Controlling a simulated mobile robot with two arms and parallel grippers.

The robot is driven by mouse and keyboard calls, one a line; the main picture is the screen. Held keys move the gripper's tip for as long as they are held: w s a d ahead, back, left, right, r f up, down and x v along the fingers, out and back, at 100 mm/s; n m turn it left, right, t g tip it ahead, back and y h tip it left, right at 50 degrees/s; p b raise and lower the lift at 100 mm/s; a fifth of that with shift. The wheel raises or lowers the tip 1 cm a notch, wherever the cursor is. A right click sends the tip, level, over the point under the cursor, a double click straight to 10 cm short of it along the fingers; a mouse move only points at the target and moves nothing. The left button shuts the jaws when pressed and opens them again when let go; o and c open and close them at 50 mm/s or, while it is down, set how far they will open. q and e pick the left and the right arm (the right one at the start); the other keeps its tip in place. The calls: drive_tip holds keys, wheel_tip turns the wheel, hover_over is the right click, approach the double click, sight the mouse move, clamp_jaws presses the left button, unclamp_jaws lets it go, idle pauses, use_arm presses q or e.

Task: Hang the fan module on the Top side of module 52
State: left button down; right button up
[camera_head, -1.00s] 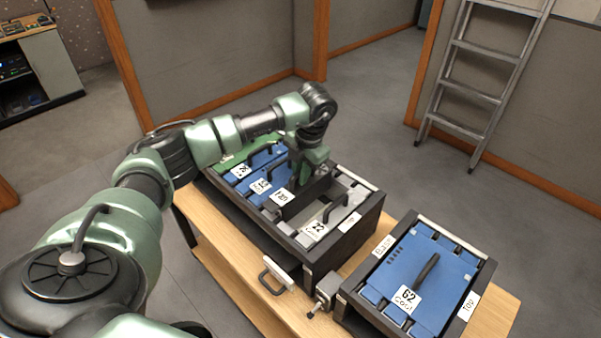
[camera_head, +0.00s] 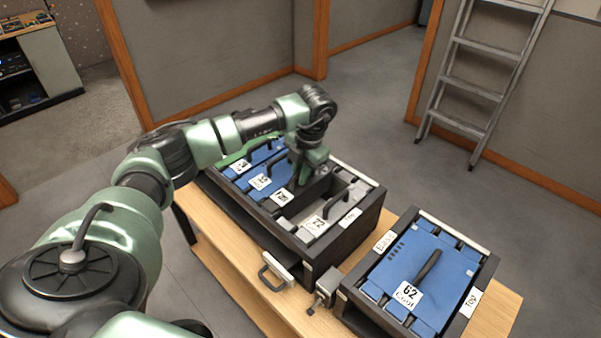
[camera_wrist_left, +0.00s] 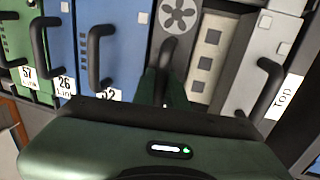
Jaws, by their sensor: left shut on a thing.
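A green module (camera_wrist_left: 14,45) at the far left end of the row has a label that looks like 52 or 57. In the head view my arm partly hides this green module (camera_head: 236,157). My right gripper is out of view.
Blue modules (camera_wrist_left: 65,20) stand between the green and fan modules. A bare slot with square openings (camera_wrist_left: 205,60) separates the fan module from grey module 22 (camera_head: 338,208). A "Top" label (camera_wrist_left: 285,97) is at that end. A second rack holds blue module 62 (camera_head: 425,270).

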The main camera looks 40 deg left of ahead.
use_arm(q)
drive_tip(key=shift+f, duration=0.2)
drive_tip(key=c, duration=1.3)
unclamp_jaws()
drive_tip(key=shift+c, duration=0.2)
drive_tip(key=shift+s+f, duration=0.1)
drive_tip(key=shift+f, duration=0.05)
wheel_tip(320, 180, up, 8)
drive_tip(key=d+b, duration=0.1)
drive_tip(key=d, duration=0.1)
wheel_tip(320, 180, up, 7)
drive_tip(key=p, duration=0.5)
hover_over(305, 187)
drive_tip(key=shift+a, duration=0.1)
drive_tip(key=shift+f, duration=0.1)
